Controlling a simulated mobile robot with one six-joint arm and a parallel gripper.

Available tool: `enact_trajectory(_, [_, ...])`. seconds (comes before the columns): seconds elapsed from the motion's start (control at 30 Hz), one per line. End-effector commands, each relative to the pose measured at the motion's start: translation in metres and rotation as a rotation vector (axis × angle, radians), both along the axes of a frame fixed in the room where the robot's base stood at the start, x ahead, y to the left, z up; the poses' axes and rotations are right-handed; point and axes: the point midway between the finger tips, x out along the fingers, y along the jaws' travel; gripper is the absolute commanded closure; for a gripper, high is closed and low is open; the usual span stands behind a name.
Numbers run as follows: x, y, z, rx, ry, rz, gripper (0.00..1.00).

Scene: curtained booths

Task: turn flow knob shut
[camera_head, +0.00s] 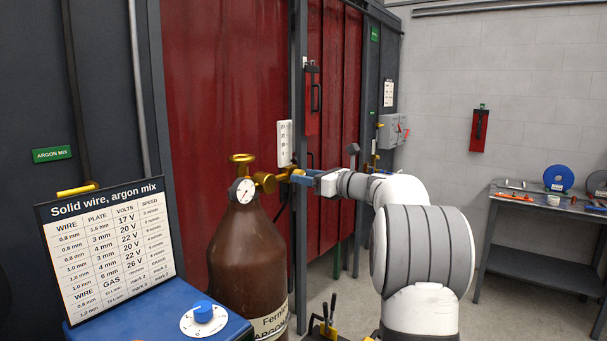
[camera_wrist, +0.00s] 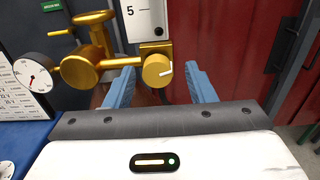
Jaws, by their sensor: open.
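The flow knob (camera_wrist: 157,71) is a round brass knob with a pale mark line, below the white flow scale (camera_wrist: 146,18) in the wrist view. My gripper (camera_wrist: 158,85) is open, with one blue finger on each side of the knob and a visible gap to each. In the head view my gripper (camera_head: 298,177) reaches the regulator's right end from the right, and the knob is mostly hidden there. The brass regulator (camera_head: 264,182) with its round gauge (camera_head: 243,191) sits on top of the brown argon cylinder (camera_head: 245,255).
A blue machine with a dial (camera_head: 203,318) and a settings chart (camera_head: 110,245) stand left of the cylinder. Red curtains (camera_head: 225,90) and a grey post are behind. A workbench (camera_head: 540,205) with spools is at the right.

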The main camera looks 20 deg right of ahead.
Motion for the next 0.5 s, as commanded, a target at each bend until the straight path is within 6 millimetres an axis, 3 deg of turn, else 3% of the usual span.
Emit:
enact_trajectory(0.37, [0.0073,0.0070,-0.0005,-0.001,0.001,0.003,0.50])
enact_trajectory(0.5, [0.0073,0.0074,-0.0005,-0.001,0.000,0.004,0.61])
